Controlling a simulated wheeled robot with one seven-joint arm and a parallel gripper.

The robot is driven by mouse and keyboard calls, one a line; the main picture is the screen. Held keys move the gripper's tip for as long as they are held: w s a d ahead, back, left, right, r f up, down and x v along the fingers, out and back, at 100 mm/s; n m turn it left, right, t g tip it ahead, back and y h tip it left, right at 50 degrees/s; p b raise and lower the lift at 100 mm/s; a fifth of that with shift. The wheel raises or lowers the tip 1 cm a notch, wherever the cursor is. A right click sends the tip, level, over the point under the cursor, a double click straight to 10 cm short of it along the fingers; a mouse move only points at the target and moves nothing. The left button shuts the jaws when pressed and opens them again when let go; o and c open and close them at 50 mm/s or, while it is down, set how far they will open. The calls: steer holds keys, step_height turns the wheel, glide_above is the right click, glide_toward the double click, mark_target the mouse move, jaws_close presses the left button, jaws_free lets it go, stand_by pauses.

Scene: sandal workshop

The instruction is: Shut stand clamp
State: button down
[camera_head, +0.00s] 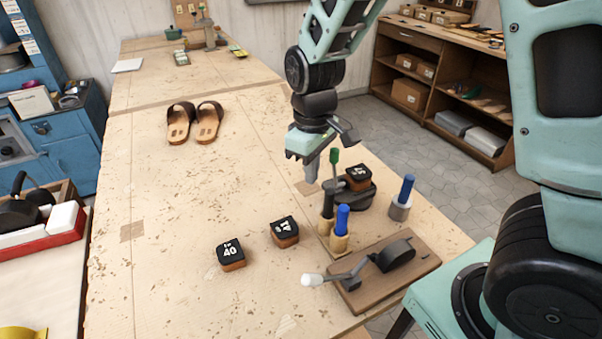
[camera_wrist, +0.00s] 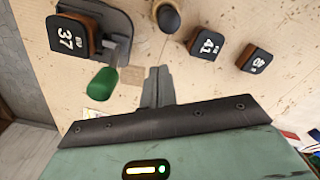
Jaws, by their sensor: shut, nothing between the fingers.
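A dark grey stand (camera_head: 362,198) stands near the table's right edge, with a block marked 37 (camera_head: 357,176) seated on it. A lever with a green grip (camera_head: 334,156) points up at the stand's left side. In the wrist view the green grip (camera_wrist: 102,83) is beside my fingers, and the block marked 37 (camera_wrist: 72,36) is at upper left. My gripper (camera_head: 312,178) is shut and empty, pointing down just left of the green grip; my fingers also show in the wrist view (camera_wrist: 157,80). I cannot tell whether they touch the grip.
Blocks marked 41 (camera_head: 285,231) and 40 (camera_head: 230,254) lie on the table. Blue-handled tools (camera_head: 341,222) (camera_head: 403,196) and a black-handled one (camera_head: 327,208) stand near the stand. A wooden board (camera_head: 415,266) with a white-tipped lever is in front. Sandals (camera_head: 207,124) lie farther back.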

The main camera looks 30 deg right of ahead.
step_height(320, 180, up, 7)
steer(key=a+p, duration=0.1)
steer(key=p, duration=0.4)
steer(key=shift+a+f, duration=0.15)
steer(key=shift+a, duration=0.05)
